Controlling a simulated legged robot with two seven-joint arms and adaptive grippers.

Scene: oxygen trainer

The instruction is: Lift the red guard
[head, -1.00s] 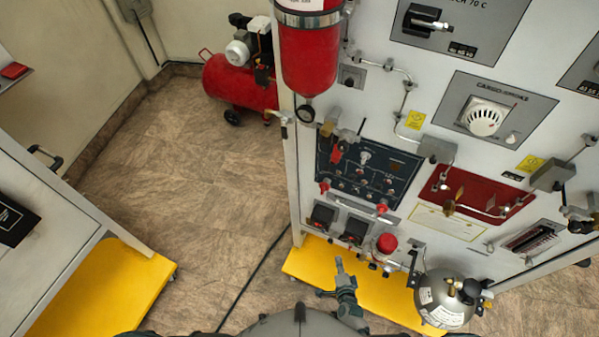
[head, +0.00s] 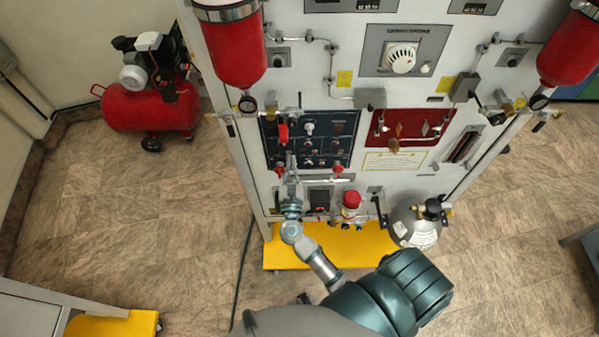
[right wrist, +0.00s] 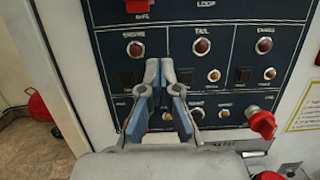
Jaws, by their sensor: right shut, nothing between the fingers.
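The red guard (head: 283,133) sits at the upper left of the dark blue control panel (head: 342,128). In the right wrist view a red part above a "SAFE" label, which looks like the guard (right wrist: 138,6), is cut off by the top edge. My right gripper (head: 291,160) is in front of the panel's left part, just below the guard in the picture. In the right wrist view my right gripper (right wrist: 160,72) is shut and empty, its tips over the panel between the "ENGINE" and "TAIL" lamps. Contact with the panel cannot be told. My left gripper is not in view.
A red knob (right wrist: 263,122) sticks out at the panel's lower right. A red-capped fitting (head: 351,200) and a grey sphere tank (head: 415,225) stand low on the rack. Red cylinders (head: 234,50) hang at both sides. A red compressor (head: 150,108) stands left on open floor.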

